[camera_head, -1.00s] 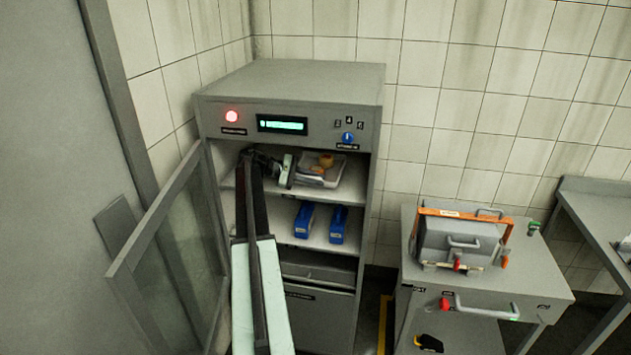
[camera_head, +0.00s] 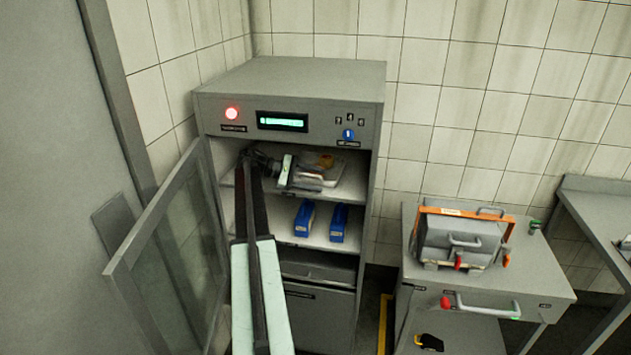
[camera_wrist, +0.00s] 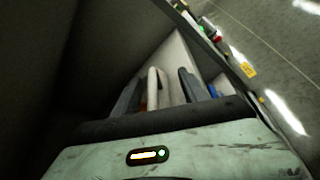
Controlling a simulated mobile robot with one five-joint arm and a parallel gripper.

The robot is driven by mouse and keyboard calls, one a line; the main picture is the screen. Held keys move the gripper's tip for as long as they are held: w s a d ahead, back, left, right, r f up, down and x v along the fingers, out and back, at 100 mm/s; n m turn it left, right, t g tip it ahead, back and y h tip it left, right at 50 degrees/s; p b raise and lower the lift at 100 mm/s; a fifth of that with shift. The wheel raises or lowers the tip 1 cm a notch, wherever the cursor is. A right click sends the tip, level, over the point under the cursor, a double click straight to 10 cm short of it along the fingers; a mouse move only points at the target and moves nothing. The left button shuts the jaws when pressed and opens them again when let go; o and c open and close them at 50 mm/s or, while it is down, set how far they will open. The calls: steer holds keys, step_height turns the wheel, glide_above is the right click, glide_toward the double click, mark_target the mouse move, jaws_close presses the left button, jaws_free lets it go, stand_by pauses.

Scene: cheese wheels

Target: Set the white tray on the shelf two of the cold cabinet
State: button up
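The white tray (camera_head: 332,179) is inside the cold cabinet (camera_head: 290,80), at the upper visible shelf (camera_head: 350,190). My gripper (camera_head: 289,171) is inside the cabinet at the tray's left side. In the wrist view, its two dark fingers (camera_wrist: 160,92) stand apart, with a narrow pale edge between them that looks like the tray's rim. A gap shows between this edge and the right finger. Whether the tray rests fully on the shelf is hard to tell.
The cabinet's glass door (camera_head: 172,255) stands open to the left. Two blue boxes (camera_head: 305,218) (camera_head: 338,224) are on the shelf below. A grey cart (camera_head: 480,290) with a machine (camera_head: 458,240) stands to the right.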

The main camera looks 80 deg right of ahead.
steer(key=o, duration=0.6)
steer(key=shift+s+a, duration=0.15)
steer(key=shift+c, duration=1.2)
steer(key=shift+o, duration=1)
steer(key=shift+r, duration=0.1)
steer(key=shift+o, duration=0.2)
steer(key=shift+w+a+r, duration=0.1)
steer(key=shift+w, duration=0.15)
steer(key=shift+p+v, duration=1.1)
steer(key=shift+v, duration=2.15)
steer(key=shift+w, duration=0.15)
